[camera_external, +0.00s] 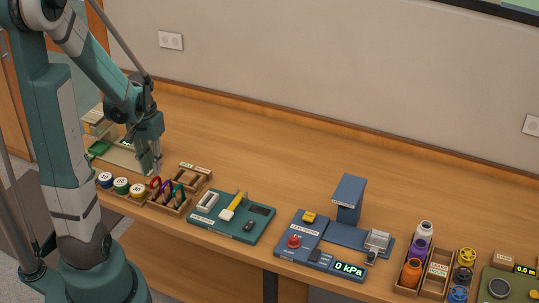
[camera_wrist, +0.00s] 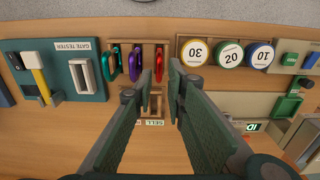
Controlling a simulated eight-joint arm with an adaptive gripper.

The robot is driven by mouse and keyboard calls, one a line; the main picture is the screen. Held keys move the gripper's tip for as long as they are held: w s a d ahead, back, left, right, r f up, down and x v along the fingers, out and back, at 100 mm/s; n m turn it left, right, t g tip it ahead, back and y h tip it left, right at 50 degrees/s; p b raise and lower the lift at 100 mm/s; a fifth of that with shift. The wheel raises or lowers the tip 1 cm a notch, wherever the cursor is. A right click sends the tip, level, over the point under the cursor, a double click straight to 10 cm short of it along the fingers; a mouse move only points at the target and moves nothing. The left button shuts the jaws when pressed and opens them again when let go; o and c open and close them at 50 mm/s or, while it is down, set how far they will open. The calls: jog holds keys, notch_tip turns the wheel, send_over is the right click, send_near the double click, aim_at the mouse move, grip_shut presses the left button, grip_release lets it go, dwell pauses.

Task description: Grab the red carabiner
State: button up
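The red carabiner (camera_wrist: 159,62) stands in a wooden rack at the left end of the counter. In the wrist view it is the rightmost of three, beside a purple carabiner (camera_wrist: 135,64) and a green carabiner (camera_wrist: 110,66). In the outside view the red carabiner (camera_external: 154,184) is close below my gripper (camera_external: 152,168). In the wrist view my gripper (camera_wrist: 160,80) is open, with the red carabiner showing between its fingertips. I cannot tell whether the fingers touch it.
Numbered round tins (camera_wrist: 228,54) stand right beside the carabiner rack in the wrist view. A green gate tester board (camera_external: 231,218) is on the other side.

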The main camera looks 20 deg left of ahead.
aim_at(155, 178)
jog(key=shift+f, duration=0.2)
dwell(0.3)
jog(key=shift+f+b, duration=0.3)
jog(key=shift+f, duration=2.2)
grip_shut()
jog(key=shift+r, duration=0.15)
jog(key=shift+r+p, duration=0.6)
jog(key=shift+r, duration=4.3)
